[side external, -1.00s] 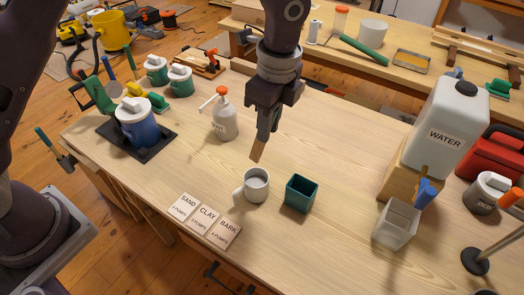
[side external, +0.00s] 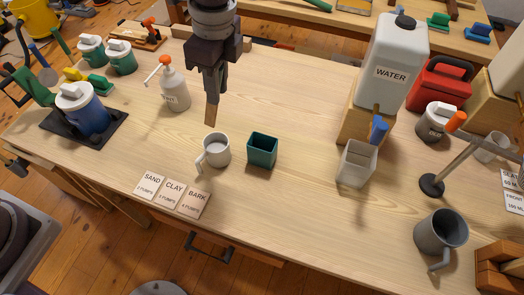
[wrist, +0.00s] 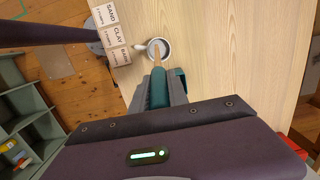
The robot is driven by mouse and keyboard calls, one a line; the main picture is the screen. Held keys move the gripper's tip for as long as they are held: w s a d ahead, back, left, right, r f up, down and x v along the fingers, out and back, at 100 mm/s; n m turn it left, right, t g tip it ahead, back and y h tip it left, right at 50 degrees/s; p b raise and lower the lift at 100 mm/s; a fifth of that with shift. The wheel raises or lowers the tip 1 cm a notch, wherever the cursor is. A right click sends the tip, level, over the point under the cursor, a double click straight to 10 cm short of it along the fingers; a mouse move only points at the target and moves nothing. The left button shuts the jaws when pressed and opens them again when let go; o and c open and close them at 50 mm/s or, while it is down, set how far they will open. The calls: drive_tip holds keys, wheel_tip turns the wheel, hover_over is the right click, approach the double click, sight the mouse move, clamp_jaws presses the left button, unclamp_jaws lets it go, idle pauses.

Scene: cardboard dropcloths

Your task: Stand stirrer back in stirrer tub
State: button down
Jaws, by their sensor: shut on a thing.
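My gripper (side external: 211,92) is shut on the stirrer (side external: 211,112), a flat light-wood stick pointing down. In the side view its lower tip hangs clear of the table, just above and behind the white mug (side external: 216,151). In the wrist view the stirrer (wrist: 157,60) overlaps the opening of the mug (wrist: 161,43). The square teal tub (side external: 262,151), which I take for the stirrer tub, stands upright right of the mug, and its dark inside looks empty. In the wrist view my gripper hides much of the tub (wrist: 181,74).
Labelled cards (side external: 173,193) lie at the front left. A pump bottle (side external: 173,88) stands behind the mug. A grey square container (side external: 356,163) stands right, before the water tank (side external: 392,65). A dark mug (side external: 440,234) is at front right. Table between tub and container is clear.

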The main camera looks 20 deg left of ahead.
drive_tip(key=w+d+r+n+t+h, duration=0.1)
drive_tip(key=w+d+n+h, duration=0.1)
drive_tip(key=d+n, duration=0.6)
drive_tip(key=shift+w+d+r+n, duration=0.2)
drive_tip(key=shift+w+n, duration=0.4)
drive_tip(key=shift+w, duration=0.3)
wheel_tip(320, 180, down, 13)
drive_tip(key=c, duration=1.2)
unclamp_jaws()
drive_tip(key=shift+o, duration=0.4)
